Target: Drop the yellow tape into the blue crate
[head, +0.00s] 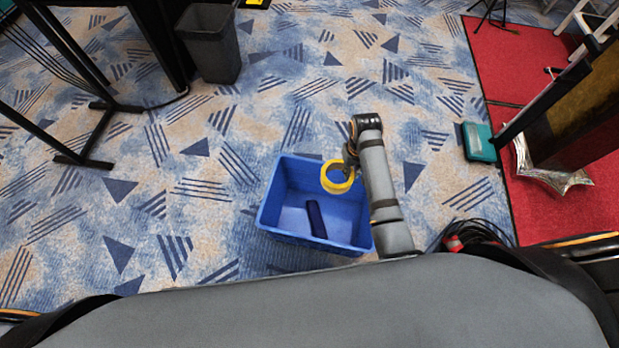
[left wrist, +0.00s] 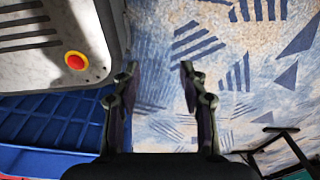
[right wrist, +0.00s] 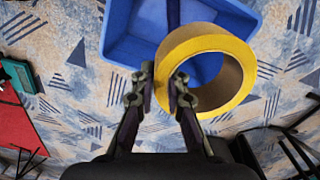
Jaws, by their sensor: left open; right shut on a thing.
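The yellow tape (head: 336,189) is a wide ring held over the right part of the blue crate (head: 268,209) in the head view. My right gripper (head: 349,172) is shut on the tape's wall. In the right wrist view the tape (right wrist: 243,66) hangs from the fingertips of my right gripper (right wrist: 163,85), with the crate (right wrist: 118,42) beyond it. A dark blue oblong thing (head: 316,219) lies on the crate's floor. My left gripper (left wrist: 158,75) is open and empty in its wrist view, with carpet beyond the fingers. The left gripper is not in the head view.
A grey bin (head: 210,45) stands at the back left beside black stand legs (head: 85,160). A teal box (head: 479,142) and a red mat (head: 520,80) are at right. Black cables (head: 470,232) lie right of the crate. Carpet left of the crate is clear.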

